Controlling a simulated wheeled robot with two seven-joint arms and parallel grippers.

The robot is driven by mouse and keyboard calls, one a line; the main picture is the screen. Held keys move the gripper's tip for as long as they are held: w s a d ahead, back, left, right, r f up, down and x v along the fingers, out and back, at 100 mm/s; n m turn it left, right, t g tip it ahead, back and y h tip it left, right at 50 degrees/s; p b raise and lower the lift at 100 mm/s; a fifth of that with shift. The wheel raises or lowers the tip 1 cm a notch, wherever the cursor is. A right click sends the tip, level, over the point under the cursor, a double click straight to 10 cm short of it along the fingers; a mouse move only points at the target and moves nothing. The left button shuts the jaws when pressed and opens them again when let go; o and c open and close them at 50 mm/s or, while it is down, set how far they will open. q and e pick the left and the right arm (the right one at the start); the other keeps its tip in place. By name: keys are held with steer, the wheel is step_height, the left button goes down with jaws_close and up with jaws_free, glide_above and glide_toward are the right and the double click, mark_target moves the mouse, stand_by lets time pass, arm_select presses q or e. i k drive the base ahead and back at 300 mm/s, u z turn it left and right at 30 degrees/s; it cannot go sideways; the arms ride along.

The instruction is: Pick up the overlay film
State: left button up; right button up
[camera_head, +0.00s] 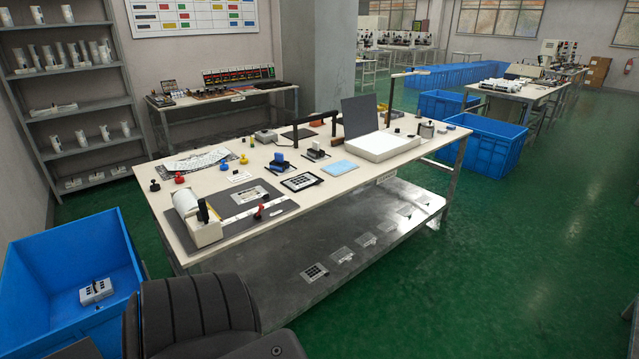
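Several flat keypad-like pieces could be the overlay film, and I cannot tell which is meant. One black-framed sheet (301,181) with a light grid lies near the front edge of the white table (350,192). A small pale film (250,196) lies on the dark mat (284,205) at the table's left. A larger printed sheet (200,162) lies at the left back. More sheets lie on the lower metal shelf, one with a dark grid (314,271). Neither of my grippers is in view.
A white roll device (204,229) stands at the table's left end. A light panel with an upright dark screen (361,117) is at the right. A black seat-like thing (200,318) and a blue crate (70,285) stand in front. Green floor at right is clear.

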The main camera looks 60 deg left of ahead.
mark_target(301, 182)
steer(key=i, duration=1.35)
steer(key=u, duration=0.55)
steer(key=i, duration=1.7)
steer(key=u, duration=1.6)
steer(key=i, duration=0.85)
steer(key=u, duration=0.55)
